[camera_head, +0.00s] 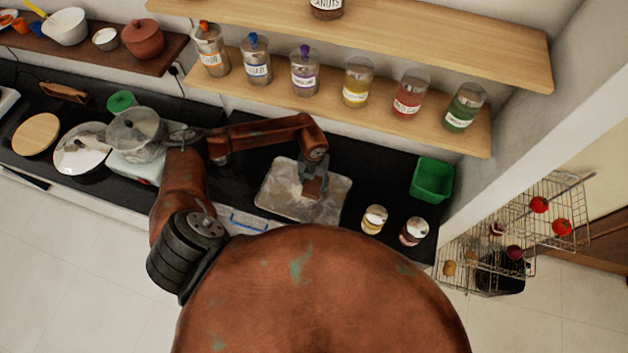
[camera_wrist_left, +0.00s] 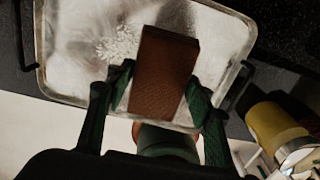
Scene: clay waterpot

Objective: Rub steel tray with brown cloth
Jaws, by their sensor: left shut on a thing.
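The steel tray (camera_head: 276,190) lies on the dark counter in the head view, its surface dull and smeared. It also fills the upper part of the left wrist view (camera_wrist_left: 75,55), where a speckled whitish patch shows on it. My left gripper (camera_head: 314,180) reaches over the right part of the tray. It is shut on the brown cloth (camera_wrist_left: 165,70), which looks like a brown block between the two fingers. In the head view the cloth (camera_head: 313,189) is at the tray surface; whether it touches I cannot tell. My right gripper is in neither view.
Two jars (camera_head: 375,219) (camera_head: 414,231) stand right of the tray, and a green bin (camera_head: 432,180) is at the counter's right end. A pot (camera_head: 136,134) and a pan lid (camera_head: 80,148) are at the left. A shelf (camera_head: 330,95) with several jars hangs above.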

